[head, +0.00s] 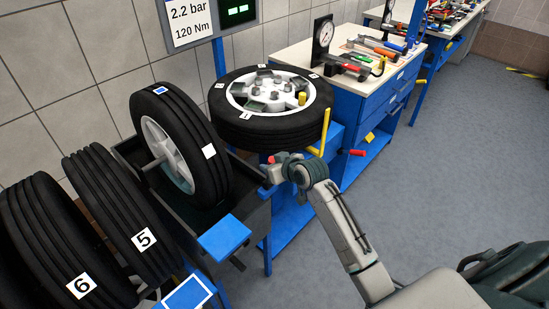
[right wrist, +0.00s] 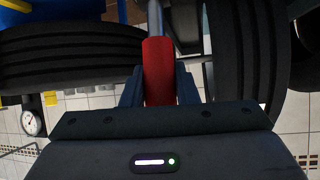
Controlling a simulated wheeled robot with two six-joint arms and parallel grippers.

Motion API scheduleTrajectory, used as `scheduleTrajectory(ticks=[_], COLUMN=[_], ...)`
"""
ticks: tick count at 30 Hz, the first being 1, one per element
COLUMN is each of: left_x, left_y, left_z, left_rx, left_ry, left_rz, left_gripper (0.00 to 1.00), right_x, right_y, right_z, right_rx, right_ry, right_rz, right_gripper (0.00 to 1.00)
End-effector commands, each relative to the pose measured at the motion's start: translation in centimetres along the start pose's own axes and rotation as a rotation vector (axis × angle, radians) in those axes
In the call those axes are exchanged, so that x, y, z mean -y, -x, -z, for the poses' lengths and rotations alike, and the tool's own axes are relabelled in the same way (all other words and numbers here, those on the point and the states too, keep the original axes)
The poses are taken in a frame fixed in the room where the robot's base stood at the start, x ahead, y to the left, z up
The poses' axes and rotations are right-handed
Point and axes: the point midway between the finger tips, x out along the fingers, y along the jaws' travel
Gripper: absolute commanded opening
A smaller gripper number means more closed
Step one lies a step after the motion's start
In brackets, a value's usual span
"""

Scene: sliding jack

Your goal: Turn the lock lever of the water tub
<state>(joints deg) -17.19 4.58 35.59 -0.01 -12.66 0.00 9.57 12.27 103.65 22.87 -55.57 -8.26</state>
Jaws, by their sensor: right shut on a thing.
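The water tub (head: 252,232) is a dark, open tank with an upright tyre (head: 185,150) standing in it. The lock lever has a red grip, of which a small bit (head: 271,159) shows at the tub's right end in the head view. In the right wrist view the red grip (right wrist: 158,72) sits between the two fingers, with a grey metal rod beyond it. My right gripper (head: 270,174) is shut on this grip, and its fingers cover part of it. My left gripper is not in view.
A second tyre lies flat on the wheel stand (head: 268,128) behind my gripper. A yellow handle (head: 325,135) and another red-tipped handle (head: 357,153) stick out to the right. A blue pad (head: 224,236) is on the tub's front. Tyres 5 and 6 stand left; the floor right is clear.

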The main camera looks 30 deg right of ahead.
Motion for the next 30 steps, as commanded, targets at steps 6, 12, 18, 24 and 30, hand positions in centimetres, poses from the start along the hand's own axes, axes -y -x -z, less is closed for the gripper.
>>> scheduleTrajectory(ticks=[6,12,18,24,30], left_x=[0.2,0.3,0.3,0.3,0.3], left_y=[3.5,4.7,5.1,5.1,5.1], left_z=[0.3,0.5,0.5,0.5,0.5], left_rx=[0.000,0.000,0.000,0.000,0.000], left_ry=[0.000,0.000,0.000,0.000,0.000], left_rz=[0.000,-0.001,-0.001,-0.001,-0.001], left_gripper=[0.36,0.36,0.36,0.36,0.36], right_x=[0.2,0.3,0.4,0.4,0.4], right_y=[-0.6,-1.1,-1.4,-1.5,-1.5], right_z=[0.9,1.0,0.9,0.9,0.9], right_rx=[0.111,0.170,0.194,0.197,0.196], right_ry=[0.014,0.023,0.028,0.029,0.029], right_rz=[-0.013,-0.022,-0.023,-0.024,-0.024], right_gripper=[0.00,0.00,0.00,0.00,0.29])
